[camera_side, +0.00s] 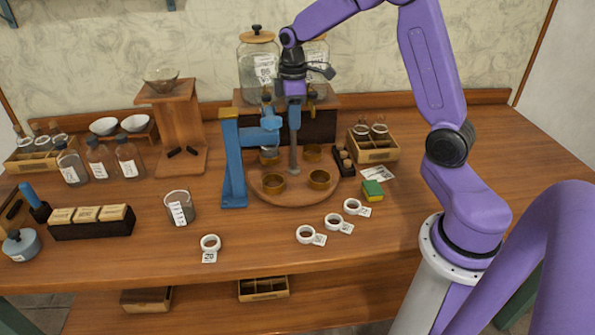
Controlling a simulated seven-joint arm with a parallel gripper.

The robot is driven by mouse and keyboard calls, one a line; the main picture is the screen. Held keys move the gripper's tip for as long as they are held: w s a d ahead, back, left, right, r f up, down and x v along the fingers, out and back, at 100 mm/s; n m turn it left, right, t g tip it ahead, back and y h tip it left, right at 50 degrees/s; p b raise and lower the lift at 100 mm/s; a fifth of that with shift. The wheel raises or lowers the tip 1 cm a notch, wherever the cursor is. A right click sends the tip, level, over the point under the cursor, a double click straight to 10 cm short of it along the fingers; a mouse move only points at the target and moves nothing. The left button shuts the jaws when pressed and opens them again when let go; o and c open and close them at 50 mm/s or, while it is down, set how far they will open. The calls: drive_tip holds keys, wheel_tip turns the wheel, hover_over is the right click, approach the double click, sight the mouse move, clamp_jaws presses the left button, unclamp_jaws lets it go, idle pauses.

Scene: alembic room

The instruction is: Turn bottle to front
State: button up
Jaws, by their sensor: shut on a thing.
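Three labelled brown-grey bottles stand upright at the left: a left one (71,168), a middle one (100,160) and a right one (129,160). My gripper (294,97) points down and is shut at the top of this post. The fingertips are small and dark, so the exact grip is hard to see. I see no bottle clearly on the turntable.
A blue stand (233,165) rises close left of the turntable, its arm reaching near the post. Two large jars, one at left (259,75), stand behind. A glass beaker (179,208), white rings (305,234) and a green-yellow sponge (372,190) lie around.

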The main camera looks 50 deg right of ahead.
drive_tip(key=m, duration=0.3)
drive_tip(key=shift+m, duration=1.5)
drive_tip(key=m, duration=0.2)
drive_tip(key=shift+m, duration=0.3)
drive_tip(key=m, duration=0.3)
drive_tip(key=shift+m, duration=0.4)
